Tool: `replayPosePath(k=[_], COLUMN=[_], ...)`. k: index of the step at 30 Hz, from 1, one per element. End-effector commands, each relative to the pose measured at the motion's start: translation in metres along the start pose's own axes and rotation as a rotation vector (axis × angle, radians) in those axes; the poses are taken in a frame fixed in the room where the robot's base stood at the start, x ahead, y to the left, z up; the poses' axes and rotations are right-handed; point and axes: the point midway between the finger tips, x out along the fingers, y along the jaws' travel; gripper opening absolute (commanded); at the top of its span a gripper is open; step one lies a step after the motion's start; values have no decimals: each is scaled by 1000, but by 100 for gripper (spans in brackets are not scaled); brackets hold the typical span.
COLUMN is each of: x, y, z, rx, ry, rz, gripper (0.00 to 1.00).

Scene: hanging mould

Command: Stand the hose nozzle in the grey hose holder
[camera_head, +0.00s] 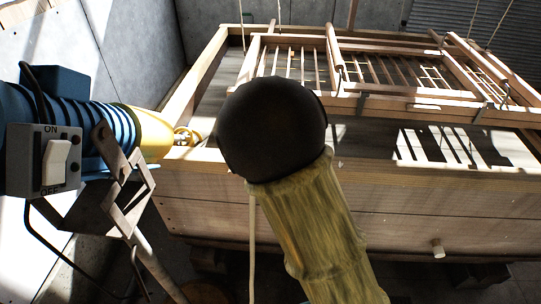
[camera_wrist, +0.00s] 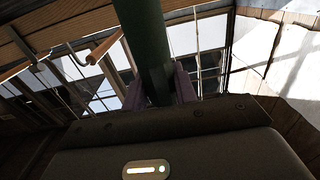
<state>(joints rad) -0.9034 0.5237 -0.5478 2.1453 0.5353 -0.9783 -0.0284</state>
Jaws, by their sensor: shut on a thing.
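In the wrist view, my gripper (camera_wrist: 160,88) is shut on a dark green cylinder, which I take to be the hose nozzle (camera_wrist: 146,35). Its two purplish fingers press on either side of it. The cylinder extends from between the fingers past the top edge of the picture, so its far end is out of sight. I cannot make out my gripper or the held nozzle in the head view, where the middle is blocked close to the camera. I cannot pick out the grey hose holder in either view.
A large wooden vat (camera_head: 330,205) spans the back. A slatted wooden frame (camera_head: 315,68) hangs over it on cords. A small peg (camera_head: 438,248) sticks out from the vat's front. Grey wall panels (camera_head: 130,45) stand at the left.

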Motion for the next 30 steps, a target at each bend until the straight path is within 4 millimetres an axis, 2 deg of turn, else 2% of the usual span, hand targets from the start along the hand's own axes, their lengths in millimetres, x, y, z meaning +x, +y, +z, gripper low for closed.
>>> replayPosePath(k=[2, 6, 12, 23, 30], x=[0, 4, 4, 3, 4], y=[7, 18, 13, 10, 10], z=[6, 31, 61, 64, 95], rx=[-4, -5, -4, -1, -5], ry=[0, -5, -2, -1, -3], rz=[13, 28, 22, 16, 17], gripper=[0, 0, 0, 0, 0])
